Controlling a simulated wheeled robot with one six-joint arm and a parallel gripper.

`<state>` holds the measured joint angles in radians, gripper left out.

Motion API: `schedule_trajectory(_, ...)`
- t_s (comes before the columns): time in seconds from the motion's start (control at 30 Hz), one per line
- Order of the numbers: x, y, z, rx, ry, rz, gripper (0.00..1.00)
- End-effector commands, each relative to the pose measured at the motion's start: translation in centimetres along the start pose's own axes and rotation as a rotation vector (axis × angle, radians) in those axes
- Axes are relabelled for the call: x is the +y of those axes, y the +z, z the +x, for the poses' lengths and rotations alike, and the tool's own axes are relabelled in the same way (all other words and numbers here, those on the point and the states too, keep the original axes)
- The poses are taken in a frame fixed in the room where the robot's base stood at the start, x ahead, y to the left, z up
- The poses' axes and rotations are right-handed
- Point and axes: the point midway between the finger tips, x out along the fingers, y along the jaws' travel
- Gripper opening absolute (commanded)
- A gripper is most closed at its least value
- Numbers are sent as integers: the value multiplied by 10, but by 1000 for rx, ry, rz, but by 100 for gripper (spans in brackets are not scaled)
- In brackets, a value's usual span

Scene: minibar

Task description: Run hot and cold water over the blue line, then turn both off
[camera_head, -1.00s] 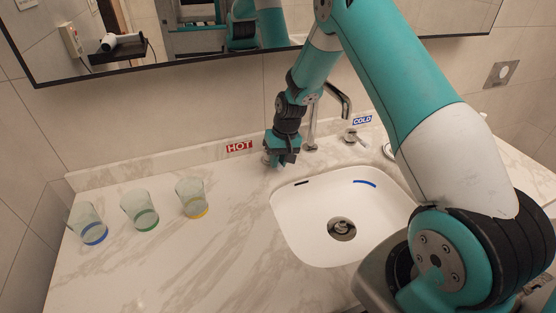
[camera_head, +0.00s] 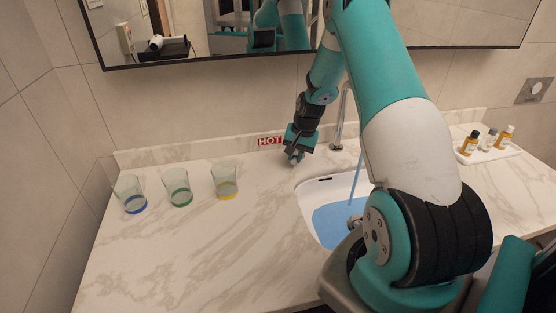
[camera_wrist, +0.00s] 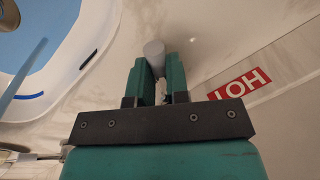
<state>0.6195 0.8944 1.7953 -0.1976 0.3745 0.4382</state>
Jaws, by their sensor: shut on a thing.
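My gripper (camera_head: 297,155) is at the back of the counter, left of the basin (camera_head: 315,186). In the wrist view its fingers (camera_wrist: 157,70) are closed around the small grey hot tap handle (camera_wrist: 154,49), near the red HOT label (camera_wrist: 240,84). That label also shows in the head view (camera_head: 269,141). Water (camera_head: 356,180) runs from the faucet (camera_head: 341,120). Blue water (camera_head: 333,221) lies in the basin. The wrist view shows the blue line (camera_wrist: 30,96) on the white wall, above the water surface. My arm hides the COLD label and cold handle in the head view.
Three glasses with blue (camera_head: 131,196), green (camera_head: 177,188) and yellow (camera_head: 225,182) bands stand on the left counter. A white tray (camera_head: 488,153) with small bottles stands at the far right. The front left counter is clear. A mirror (camera_head: 220,30) hangs above.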

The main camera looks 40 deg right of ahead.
Motion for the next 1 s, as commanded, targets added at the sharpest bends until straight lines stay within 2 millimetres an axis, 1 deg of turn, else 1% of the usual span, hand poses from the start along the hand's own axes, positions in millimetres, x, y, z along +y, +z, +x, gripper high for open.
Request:
schedule_trajectory(0.07,3,-2,-1,2,1,11,0)
schedule_trajectory(0.3,3,-2,-1,2,2,11,0)
schedule_trajectory(0.33,3,-2,-1,2,2,11,22)
schedule_trajectory(0.37,3,-1,-1,1,2,11,29)
schedule_trajectory(0.4,3,-1,-1,1,2,11,39)
schedule_trajectory(0.43,2,-1,-1,1,2,10,41)
schedule_trajectory(0.67,1,-1,-1,1,2,7,41)
schedule_trajectory(0.77,1,-1,-4,1,2,7,41)
schedule_trajectory(0.87,1,-2,-16,4,1,7,41)
schedule_trajectory(0.97,1,-2,-36,7,0,8,41)
schedule_trajectory(1.0,1,-2,-45,7,0,7,41)
